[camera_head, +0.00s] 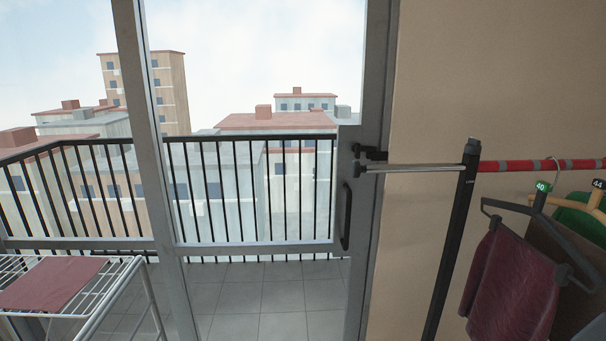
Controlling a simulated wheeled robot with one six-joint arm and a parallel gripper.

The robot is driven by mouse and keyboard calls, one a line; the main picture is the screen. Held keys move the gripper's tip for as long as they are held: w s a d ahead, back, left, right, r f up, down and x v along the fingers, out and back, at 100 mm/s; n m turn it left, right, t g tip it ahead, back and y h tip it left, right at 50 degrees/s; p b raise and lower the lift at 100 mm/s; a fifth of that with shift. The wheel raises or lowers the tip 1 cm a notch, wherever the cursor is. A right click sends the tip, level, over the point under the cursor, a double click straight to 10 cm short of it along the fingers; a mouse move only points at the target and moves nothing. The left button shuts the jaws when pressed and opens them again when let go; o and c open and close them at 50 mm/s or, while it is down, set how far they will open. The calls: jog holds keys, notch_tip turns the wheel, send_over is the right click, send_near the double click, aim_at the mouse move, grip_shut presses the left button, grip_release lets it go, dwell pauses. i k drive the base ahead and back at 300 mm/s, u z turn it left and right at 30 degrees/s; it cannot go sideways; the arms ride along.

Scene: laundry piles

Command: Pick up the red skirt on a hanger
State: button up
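A dark red skirt (510,285) hangs by clips from a black hanger (520,208) with a green size tag. It is at the lower right of the head view, on the clothes rail (515,165) with red and grey bands. The skirt's lower part is cut off by the frame's bottom edge. My gripper is not in view.
More clothes hang close on the right, including a green garment on a wooden hanger (597,200). A black rack post (453,240) stands left of the skirt. A white drying rack (120,272) with a red cloth (55,283) is at lower left. A glass door (250,120) faces a balcony.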

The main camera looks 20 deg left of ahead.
aim_at(511, 290)
jog(key=u, duration=0.7)
jog(key=i, duration=1)
jog(key=z, duration=0.1)
jog(key=k, duration=0.95)
jog(key=z, duration=0.55)
jog(key=k, duration=0.65)
jog(key=u, duration=0.45)
jog(key=i, duration=1.35)
jog(key=z, duration=0.5)
